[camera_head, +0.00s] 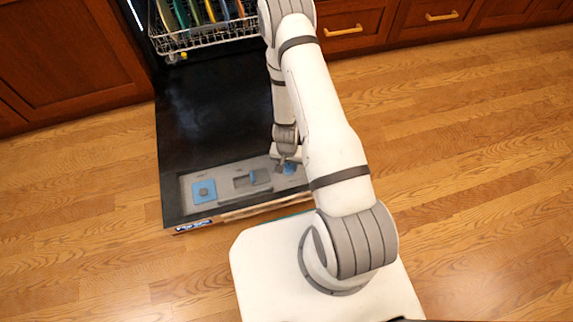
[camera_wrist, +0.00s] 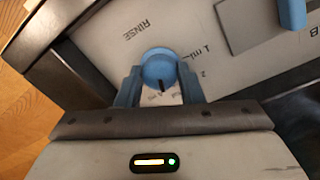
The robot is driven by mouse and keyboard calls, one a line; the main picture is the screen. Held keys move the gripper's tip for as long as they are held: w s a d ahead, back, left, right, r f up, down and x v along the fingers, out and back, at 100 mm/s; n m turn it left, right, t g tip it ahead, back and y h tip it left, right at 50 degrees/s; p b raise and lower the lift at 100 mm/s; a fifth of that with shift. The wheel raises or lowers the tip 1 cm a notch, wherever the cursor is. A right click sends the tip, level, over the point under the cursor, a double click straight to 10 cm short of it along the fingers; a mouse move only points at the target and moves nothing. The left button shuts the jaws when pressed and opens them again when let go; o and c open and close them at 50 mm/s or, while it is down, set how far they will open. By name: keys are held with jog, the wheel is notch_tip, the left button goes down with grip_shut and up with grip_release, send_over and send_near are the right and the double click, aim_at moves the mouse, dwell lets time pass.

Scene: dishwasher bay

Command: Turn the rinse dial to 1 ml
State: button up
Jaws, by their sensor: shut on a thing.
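The rinse dial (camera_wrist: 158,66) is a round blue knob on the grey panel, seen in the wrist view under the word RINSE. Its dark pointer mark points down in the picture, away from the 1 mL label (camera_wrist: 190,50), which is to its right. Another number shows lower right; the marks below the dial are partly hidden. My gripper (camera_wrist: 159,75) is shut on the dial, with one blue-grey finger on each side.
The black dishwasher door (camera_head: 212,120) lies open and flat, with the grey dispenser panel (camera_head: 225,186) near its front edge. A blue square piece (camera_head: 204,191) and a compartment with a blue latch (camera_head: 260,177) are left of the dial. A dish rack (camera_head: 205,38) is behind.

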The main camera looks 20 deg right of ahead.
aim_at(288, 166)
jog(key=shift+w, duration=0.35)
jog(key=o, duration=1)
jog(key=shift+s, duration=0.2)
notch_tip(288, 166, up, 8)
jog(key=p, duration=0.6)
jog(key=shift+a, duration=0.1)
jog(key=shift+w+f, duration=0.1)
